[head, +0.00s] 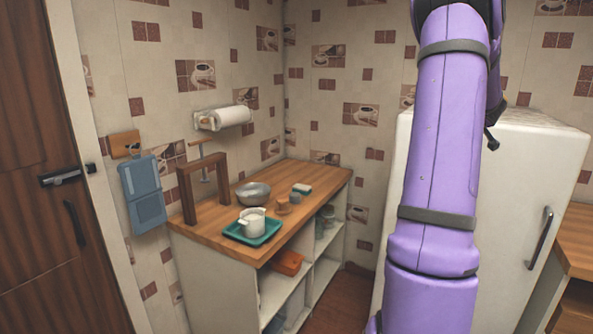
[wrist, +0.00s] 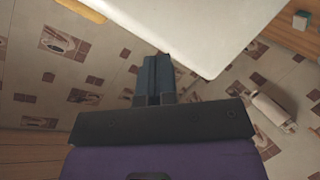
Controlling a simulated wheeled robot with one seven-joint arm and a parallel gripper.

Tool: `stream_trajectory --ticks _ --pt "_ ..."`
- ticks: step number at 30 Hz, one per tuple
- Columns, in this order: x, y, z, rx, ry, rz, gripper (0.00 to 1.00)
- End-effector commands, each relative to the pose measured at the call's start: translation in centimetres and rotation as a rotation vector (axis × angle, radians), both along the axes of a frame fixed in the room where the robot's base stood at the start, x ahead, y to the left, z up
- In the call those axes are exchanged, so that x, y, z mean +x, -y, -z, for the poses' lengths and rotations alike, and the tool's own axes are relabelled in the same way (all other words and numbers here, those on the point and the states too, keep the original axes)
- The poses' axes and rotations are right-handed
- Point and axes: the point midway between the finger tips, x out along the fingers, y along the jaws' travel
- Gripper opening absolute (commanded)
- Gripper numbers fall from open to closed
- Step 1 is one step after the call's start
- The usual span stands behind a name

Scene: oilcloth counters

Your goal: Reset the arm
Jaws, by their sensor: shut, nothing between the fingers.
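My gripper (wrist: 154,98) shows in the wrist view, with its dark fingers together and nothing between them. Beyond the fingers are the patterned wall and a large white surface, which looks like the fridge. In the head view my purple arm rises on the right side, in front of the white fridge (head: 540,150), and runs out of the top of the picture. My gripper is not visible in the head view.
A wooden counter (head: 222,223) stands in the corner. It bears a teal tray (head: 235,236) with a white pot (head: 253,222), a metal bowl (head: 253,193) and small items. A paper towel roll (head: 232,116) hangs on the wall. A wooden door (head: 40,210) is at left.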

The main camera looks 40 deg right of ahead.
Motion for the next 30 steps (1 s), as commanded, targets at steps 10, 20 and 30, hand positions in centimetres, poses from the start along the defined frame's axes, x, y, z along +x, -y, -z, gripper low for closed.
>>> stream_trajectory --ticks 10,20,30 --pt "11.0 -16.5 -5.8 0.135 0.161 0.04 0.0" --pt "14.1 -35.8 -5.9 0.405 0.166 -0.011 0.0" --pt "9.1 -55.7 -2.3 0.705 -0.008 -0.157 0.0"
